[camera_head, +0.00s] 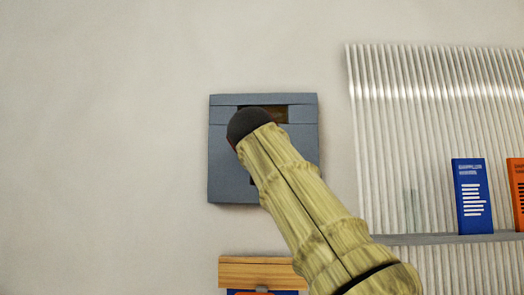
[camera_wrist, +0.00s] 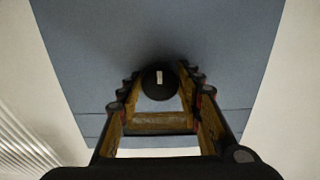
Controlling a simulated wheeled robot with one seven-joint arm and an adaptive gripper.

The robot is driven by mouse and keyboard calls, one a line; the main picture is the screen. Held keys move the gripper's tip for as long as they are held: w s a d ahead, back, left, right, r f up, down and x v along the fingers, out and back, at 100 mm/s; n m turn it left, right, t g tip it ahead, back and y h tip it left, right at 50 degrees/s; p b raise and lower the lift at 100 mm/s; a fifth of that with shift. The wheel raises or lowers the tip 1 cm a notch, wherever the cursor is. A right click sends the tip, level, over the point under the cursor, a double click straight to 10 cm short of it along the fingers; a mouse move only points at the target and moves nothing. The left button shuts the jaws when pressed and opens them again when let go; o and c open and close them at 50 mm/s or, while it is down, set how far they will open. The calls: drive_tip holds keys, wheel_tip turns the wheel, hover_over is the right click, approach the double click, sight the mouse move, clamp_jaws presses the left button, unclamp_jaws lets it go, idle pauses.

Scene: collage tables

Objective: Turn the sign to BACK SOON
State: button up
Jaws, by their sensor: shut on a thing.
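The sign is a blue-grey square panel (camera_head: 228,165) on the wall, with a dark brown window slot (camera_head: 277,114) near its top. In the wrist view the panel (camera_wrist: 95,40) fills the middle. A round black knob (camera_wrist: 159,84) with a small pale mark stands out from it. My gripper (camera_wrist: 162,78) has its two fingers on either side of the knob and is shut on it. In the head view my arm covers the knob and the fingers. No wording can be read in the slot.
A ribbed pale panel (camera_head: 385,150) is on the right, with a grey ledge (camera_head: 440,239) holding a blue card (camera_head: 472,197) and an orange card (camera_head: 517,190). A wooden strip (camera_head: 250,272) is below the sign. The wall to the left is bare.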

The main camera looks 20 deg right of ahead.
drive_tip(key=shift+w+f, duration=0.15)
drive_tip(key=shift+f, duration=0.15)
drive_tip(key=o, duration=1.1)
drive_tip(key=shift+r, duration=0.2)
drive_tip(key=shift+o, duration=0.2)
drive_tip(key=shift+s, duration=0.2)
drive_tip(key=v, duration=1.2)
drive_tip(key=shift+w, duration=0.1)
